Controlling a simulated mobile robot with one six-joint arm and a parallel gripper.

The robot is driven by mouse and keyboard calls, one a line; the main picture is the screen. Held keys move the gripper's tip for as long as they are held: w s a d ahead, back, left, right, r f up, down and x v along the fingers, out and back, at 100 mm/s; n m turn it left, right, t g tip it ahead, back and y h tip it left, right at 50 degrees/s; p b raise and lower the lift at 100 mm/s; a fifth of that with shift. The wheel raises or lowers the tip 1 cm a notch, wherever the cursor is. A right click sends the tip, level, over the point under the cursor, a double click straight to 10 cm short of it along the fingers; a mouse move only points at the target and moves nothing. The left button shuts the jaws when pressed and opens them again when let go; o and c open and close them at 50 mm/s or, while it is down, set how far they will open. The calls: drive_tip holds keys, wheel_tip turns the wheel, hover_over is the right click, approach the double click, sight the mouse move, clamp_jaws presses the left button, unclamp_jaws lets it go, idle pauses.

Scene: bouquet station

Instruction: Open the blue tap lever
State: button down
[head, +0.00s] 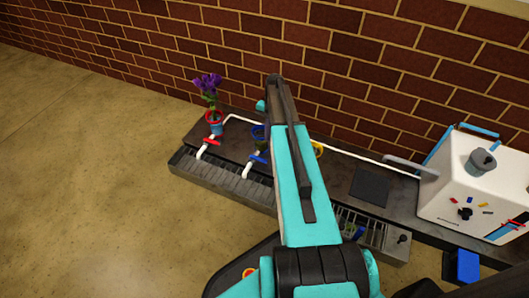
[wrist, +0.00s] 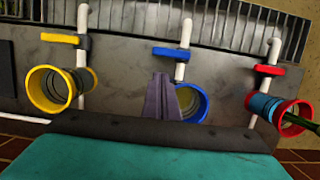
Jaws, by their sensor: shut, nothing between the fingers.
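The blue tap lever (wrist: 170,53) lies across its white pipe (wrist: 182,72) in the wrist view. It also shows in the head view (head: 257,159), left of my arm. My gripper (wrist: 162,77) is shut and empty. In the wrist view its fingertips appear just below the blue lever, with a visible gap in the picture; the true distance is unclear. The fingers overlap the left edge of a blue-rimmed vase (wrist: 200,104). In the head view I cannot make out the fingers behind my arm.
A yellow lever (wrist: 60,38) and yellow-rimmed vase (wrist: 43,88) stand left in the wrist view. A red lever (wrist: 269,70) and red-rimmed vase (wrist: 296,127) holding a stem stand right. A white machine (head: 465,180) stands at the bench's right. The brick wall (head: 380,70) is close behind.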

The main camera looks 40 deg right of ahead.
sight(258, 159)
drive_tip(key=shift+a+f, duration=0.1)
drive_tip(key=shift+b+x, duration=2.05)
drive_tip(key=shift+x, duration=2.9)
drive_tip(key=shift+s, duration=0.1)
